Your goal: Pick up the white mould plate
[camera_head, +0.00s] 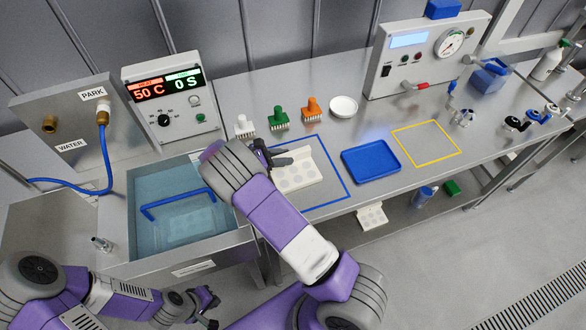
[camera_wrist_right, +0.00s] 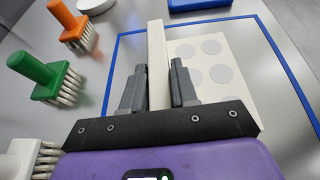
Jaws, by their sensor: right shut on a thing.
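The white mould plate (camera_head: 303,174) lies inside the blue outline on the table, with round recesses in its face. It also shows in the right wrist view (camera_wrist_right: 208,85), with a raised white bar (camera_wrist_right: 156,55) along its left side. My right gripper (camera_head: 272,156) is at the plate's left side. In the right wrist view its fingers (camera_wrist_right: 157,82) are on both sides of the bar, shut on it. My arm hides part of the plate in the head view. My left gripper (camera_head: 211,307) is low at the front left, away from the plate, empty, its fingers apart.
White (camera_head: 244,126), green (camera_head: 278,118) and orange (camera_head: 312,108) brushes and a white dish (camera_head: 343,106) stand behind the plate. A blue tray (camera_head: 371,162) lies to its right, then an empty yellow outline (camera_head: 426,143). A water bath (camera_head: 180,215) is at the left.

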